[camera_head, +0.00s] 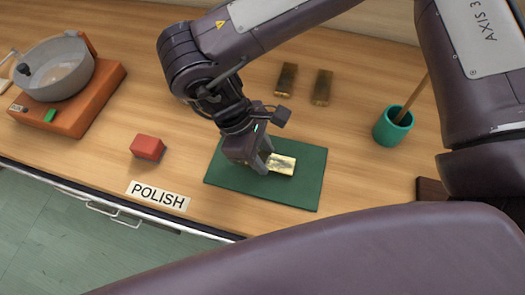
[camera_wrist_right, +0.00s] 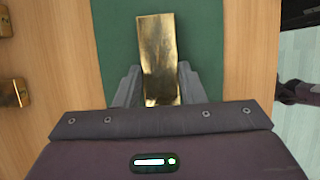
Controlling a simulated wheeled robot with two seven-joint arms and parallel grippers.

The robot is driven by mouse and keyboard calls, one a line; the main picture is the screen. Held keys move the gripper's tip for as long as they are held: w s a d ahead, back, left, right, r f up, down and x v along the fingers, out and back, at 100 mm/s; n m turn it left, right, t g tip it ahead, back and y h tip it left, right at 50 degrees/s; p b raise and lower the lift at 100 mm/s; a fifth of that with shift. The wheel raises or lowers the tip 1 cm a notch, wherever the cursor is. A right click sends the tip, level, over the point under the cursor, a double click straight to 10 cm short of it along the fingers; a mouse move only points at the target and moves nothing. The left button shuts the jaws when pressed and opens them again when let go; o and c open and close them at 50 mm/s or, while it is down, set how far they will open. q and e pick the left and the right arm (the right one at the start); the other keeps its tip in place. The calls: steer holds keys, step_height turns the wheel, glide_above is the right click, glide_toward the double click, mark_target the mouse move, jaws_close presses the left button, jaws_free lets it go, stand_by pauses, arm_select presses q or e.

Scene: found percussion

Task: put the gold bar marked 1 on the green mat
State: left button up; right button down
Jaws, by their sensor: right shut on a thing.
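A shiny gold bar (camera_head: 281,164) is at the middle of the green mat (camera_head: 228,178) in the head view. My right gripper (camera_head: 264,158) is shut on one end of it. In the right wrist view the gold bar (camera_wrist_right: 158,45) stretches out between the two fingers (camera_wrist_right: 158,82), with the green mat (camera_wrist_right: 207,30) beneath. Whether the bar rests on the mat or hangs just above it I cannot tell. No number on it is legible. My left gripper is out of view.
Two duller bars (camera_head: 286,79) (camera_head: 322,87) lie behind the mat. A red block (camera_head: 147,147) and a POLISH label (camera_head: 158,195) are to its left. A grey pot on an orange base (camera_head: 73,118) stands far left, a teal cup (camera_head: 392,127) right.

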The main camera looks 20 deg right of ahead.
steer(key=shift+f, duration=0.1)
steer(key=c, duration=0.9)
jaws_free()
steer(key=v, duration=1.2)
steer(key=shift+s, duration=0.1)
steer(key=shift+r, duration=0.25)
